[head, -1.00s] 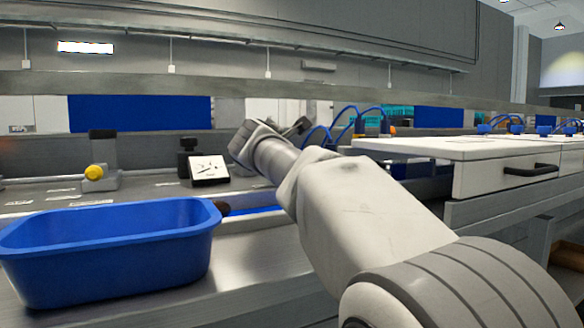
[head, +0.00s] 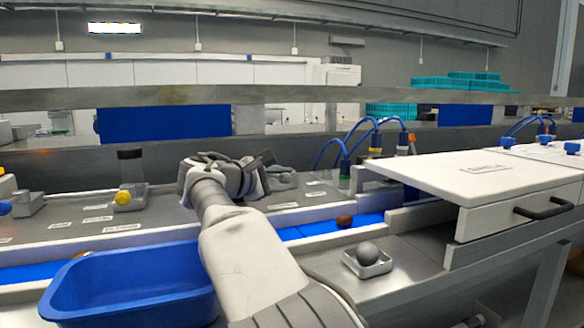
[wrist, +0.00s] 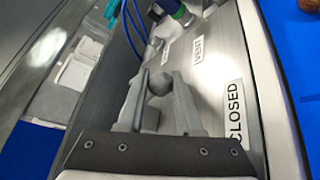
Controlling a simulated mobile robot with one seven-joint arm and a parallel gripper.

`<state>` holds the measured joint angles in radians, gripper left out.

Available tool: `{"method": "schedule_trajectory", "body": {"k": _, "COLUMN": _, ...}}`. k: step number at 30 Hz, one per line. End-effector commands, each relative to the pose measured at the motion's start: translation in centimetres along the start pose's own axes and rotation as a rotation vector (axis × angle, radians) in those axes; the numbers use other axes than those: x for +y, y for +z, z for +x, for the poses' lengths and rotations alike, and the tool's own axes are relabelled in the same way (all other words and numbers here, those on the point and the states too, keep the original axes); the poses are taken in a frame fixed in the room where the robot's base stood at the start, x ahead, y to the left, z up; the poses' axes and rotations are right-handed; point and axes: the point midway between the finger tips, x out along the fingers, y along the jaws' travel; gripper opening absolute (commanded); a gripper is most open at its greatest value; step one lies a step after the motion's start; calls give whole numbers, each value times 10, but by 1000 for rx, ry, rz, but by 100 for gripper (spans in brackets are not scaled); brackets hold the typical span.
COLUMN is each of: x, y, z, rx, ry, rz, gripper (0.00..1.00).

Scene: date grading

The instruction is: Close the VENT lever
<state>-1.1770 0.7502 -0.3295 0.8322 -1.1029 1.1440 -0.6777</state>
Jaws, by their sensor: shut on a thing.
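In the wrist view, my gripper (wrist: 160,74) has its two grey fingers on either side of a round grey knob (wrist: 158,85), which I take to be the VENT lever's, and is shut on it. A VENT label (wrist: 199,48) lies on the metal panel ahead of the fingers. A CLOSED label (wrist: 235,115) lies to the right of the fingers. In the head view, my gripper (head: 266,166) is low over the panel behind the blue belt. The lever is mostly hidden there, and its angle cannot be told.
A blue bin (head: 140,285) stands at front left. A yellow-knobbed lever (head: 123,197) is left of my arm. A brown date (head: 345,221) lies on the blue belt (head: 305,230). A grey ball (head: 367,252) sits in a small holder. A white drawer cabinet (head: 480,180) stands at right.

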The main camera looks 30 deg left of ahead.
Motion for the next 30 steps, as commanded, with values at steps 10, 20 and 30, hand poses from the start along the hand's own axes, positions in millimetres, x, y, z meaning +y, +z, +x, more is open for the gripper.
{"method": "schedule_trajectory", "body": {"k": 10, "x": 1, "y": -1, "z": -2, "rx": -17, "ry": -9, "rz": 5, "gripper": 0}}
{"method": "schedule_trajectory", "body": {"k": 20, "x": 1, "y": -1, "z": -2, "rx": -16, "ry": -9, "rz": 4, "gripper": 47}}
{"method": "schedule_trajectory", "body": {"k": 30, "x": 1, "y": -2, "z": -6, "rx": -14, "ry": -9, "rz": 4, "gripper": 47}}
